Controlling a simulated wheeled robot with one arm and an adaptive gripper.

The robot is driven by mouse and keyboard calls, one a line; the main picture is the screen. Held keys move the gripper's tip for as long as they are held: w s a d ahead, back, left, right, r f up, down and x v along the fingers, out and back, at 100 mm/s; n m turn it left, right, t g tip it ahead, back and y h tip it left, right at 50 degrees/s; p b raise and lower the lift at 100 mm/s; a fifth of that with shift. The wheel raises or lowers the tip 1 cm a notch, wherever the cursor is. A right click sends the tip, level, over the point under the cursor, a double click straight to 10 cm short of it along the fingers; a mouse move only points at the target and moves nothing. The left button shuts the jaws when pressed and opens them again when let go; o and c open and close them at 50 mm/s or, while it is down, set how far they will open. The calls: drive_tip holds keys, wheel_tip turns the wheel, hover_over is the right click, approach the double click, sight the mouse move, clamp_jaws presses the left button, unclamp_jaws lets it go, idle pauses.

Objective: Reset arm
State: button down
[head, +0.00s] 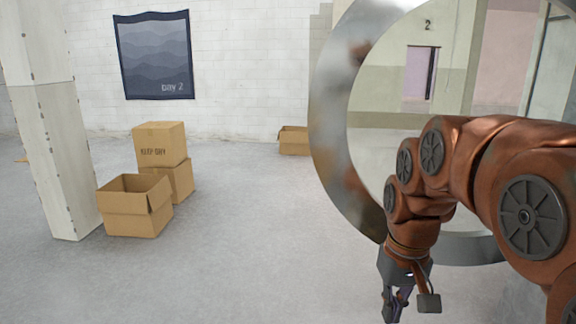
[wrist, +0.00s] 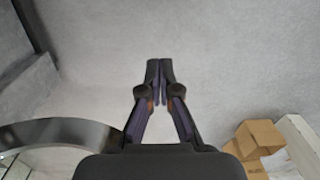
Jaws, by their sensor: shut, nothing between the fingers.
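My arm, copper-coloured, reaches in from the right of the head view and bends down at its end. My gripper (head: 396,308) points down near the bottom edge of the head view. In the wrist view my gripper (wrist: 159,66) shows with its dark fingers together and nothing between them. Only bare grey floor shows beyond the fingertips.
A large metal ring (head: 337,110) stands behind my arm. Its edge also shows in the wrist view (wrist: 70,131). Cardboard boxes (head: 136,212) stand beside a white pillar (head: 50,150) at left. Another box (head: 293,140) is by the back wall. The middle floor is clear.

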drive_tip(key=s+f+g, duration=0.1)
drive_tip(key=s+f, duration=0.4)
drive_tip(key=s, duration=0.5)
drive_tip(key=s+f, duration=0.5)
drive_tip(key=s, duration=0.5)
drive_tip(key=shift+d+f+g, duration=0.15)
drive_tip(key=shift+f+g, duration=0.05)
drive_tip(key=shift+g, duration=0.2)
drive_tip(key=shift+s, duration=0.1)
